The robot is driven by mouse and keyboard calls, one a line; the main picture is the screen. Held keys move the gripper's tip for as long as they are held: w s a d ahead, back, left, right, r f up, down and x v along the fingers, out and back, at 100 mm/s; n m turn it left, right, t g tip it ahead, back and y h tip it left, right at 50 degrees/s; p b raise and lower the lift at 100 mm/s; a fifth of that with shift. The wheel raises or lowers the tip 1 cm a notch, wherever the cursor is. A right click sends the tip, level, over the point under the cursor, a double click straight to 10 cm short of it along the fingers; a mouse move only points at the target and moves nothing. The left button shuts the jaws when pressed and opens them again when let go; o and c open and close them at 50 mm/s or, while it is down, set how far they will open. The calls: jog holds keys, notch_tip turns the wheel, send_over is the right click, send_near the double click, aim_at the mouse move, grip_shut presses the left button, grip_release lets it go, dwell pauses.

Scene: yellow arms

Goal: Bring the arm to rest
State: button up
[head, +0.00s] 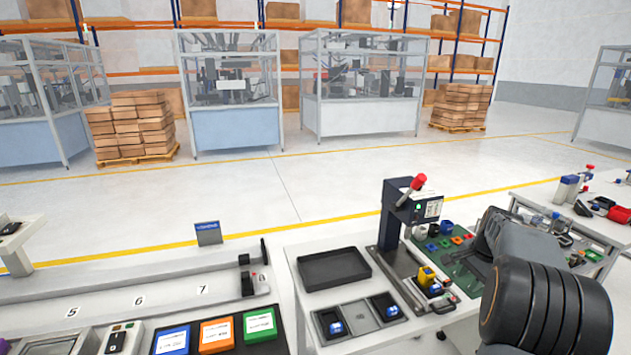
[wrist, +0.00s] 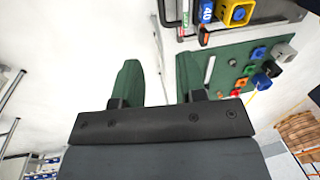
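My arm (head: 545,280) reaches in from the lower right of the head view, over the right part of the white workbench (head: 300,260). Its near links hide my gripper there. In the wrist view my gripper (wrist: 157,75) shows two green fingers set apart, with nothing between them. It is open and empty. Beyond the fingers lie a pale surface and part of a green board (wrist: 222,72) with small coloured blocks.
A press-like fixture (head: 392,215) with a red-topped lever stands left of my arm. A black tray (head: 334,268) and small bins (head: 360,312) lie left of it. The green mat (head: 455,255) holds coloured parts. Another table (head: 612,215) stands at the right.

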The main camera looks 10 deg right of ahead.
jog(key=s+a+n, duration=0.5)
jog(key=a, duration=0.4)
jog(key=s+a+r+n+t, duration=0.1)
jog(key=s+a+n, duration=0.4)
jog(key=a, duration=0.5)
jog(key=s+a+n+t, duration=0.1)
jog(key=s+a+n, duration=0.4)
jog(key=a, duration=0.5)
jog(key=shift+s+a+r, duration=0.2)
jog(key=shift+s+r, duration=0.2)
jog(key=shift+s, duration=0.2)
